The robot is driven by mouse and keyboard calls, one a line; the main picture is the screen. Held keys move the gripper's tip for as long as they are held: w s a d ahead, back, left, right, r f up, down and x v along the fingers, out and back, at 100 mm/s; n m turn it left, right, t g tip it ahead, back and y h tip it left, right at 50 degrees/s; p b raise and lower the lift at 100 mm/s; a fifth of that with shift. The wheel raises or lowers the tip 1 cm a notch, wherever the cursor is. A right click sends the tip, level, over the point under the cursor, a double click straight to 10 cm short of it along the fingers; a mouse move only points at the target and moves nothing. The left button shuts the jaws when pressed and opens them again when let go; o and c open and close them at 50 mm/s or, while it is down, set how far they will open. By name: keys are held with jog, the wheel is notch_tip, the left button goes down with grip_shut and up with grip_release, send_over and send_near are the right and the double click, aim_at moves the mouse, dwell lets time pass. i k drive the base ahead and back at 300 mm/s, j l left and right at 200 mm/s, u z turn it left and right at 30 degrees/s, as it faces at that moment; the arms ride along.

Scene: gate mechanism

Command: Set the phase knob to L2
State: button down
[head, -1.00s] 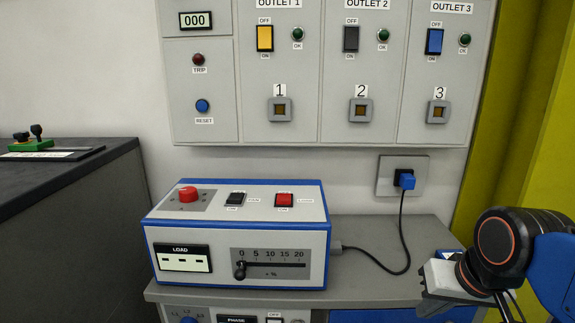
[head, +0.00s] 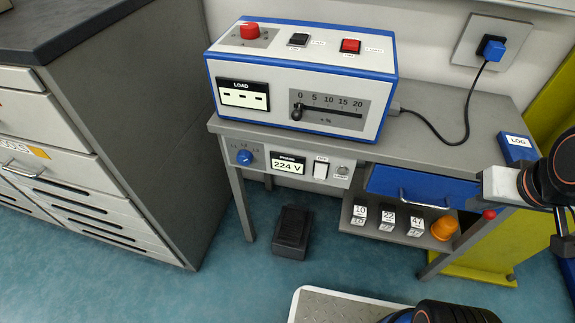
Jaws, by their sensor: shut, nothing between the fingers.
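The phase knob is a small blue knob (head: 244,157) on the grey panel under the bench top, left of centre in the head view. Small labels, seemingly L1, L2 and L3, sit in an arc above it. Which label it points at is too small to tell. Right of it, on the same panel, a display (head: 287,165) reads 224 V. My gripper (head: 488,187) is at the right edge, in front of the bench's right end, far from the knob. Its fingers are shut and empty, and only partly visible.
A load box (head: 310,65) with a red knob and slider stands on the bench (head: 440,108). A white switch (head: 321,169) sits right of the display. A blue drawer (head: 410,187) and shelf with weights and an orange lamp (head: 444,228) are below. A black pedal (head: 292,230) lies on the floor.

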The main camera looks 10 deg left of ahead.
aim_at(244, 157)
jog(key=u, duration=1.25)
jog(key=k+j, duration=0.1)
jog(key=k, duration=0.2)
jog(key=k+j+z, duration=0.1)
jog(key=k, duration=0.2)
